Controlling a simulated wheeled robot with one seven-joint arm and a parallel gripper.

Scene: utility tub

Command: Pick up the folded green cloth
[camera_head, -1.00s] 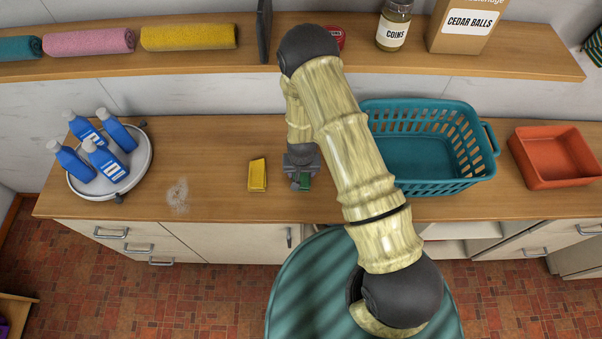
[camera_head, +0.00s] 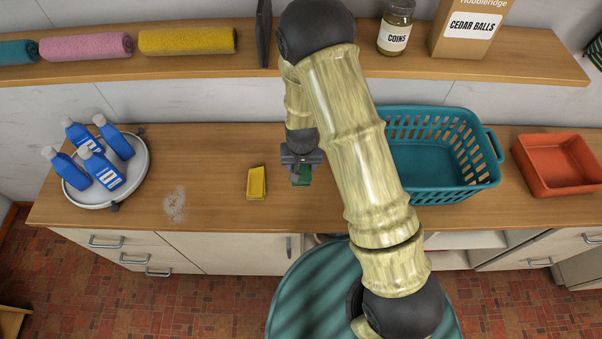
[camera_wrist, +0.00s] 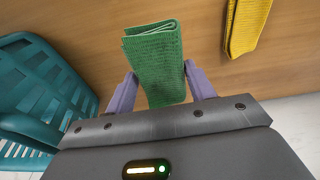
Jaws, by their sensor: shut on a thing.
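The folded green cloth (camera_wrist: 155,60) is between the two fingers of my gripper (camera_wrist: 160,88) in the wrist view. My gripper is shut on it, and the cloth's folded end sticks out past the fingertips. In the head view my gripper (camera_head: 302,176) points down over the counter, with the green cloth (camera_head: 303,174) showing below it. It appears held above the wood. My arm hides part of the counter to the right of it.
A folded yellow cloth (camera_head: 256,183) lies just left of my gripper. A teal basket (camera_head: 488,172) stands to the right, with an orange tub (camera_head: 530,175) beyond it. Blue bottles stand on a round white tray (camera_head: 136,178) at left. A shelf (camera_head: 350,64) runs above the counter.

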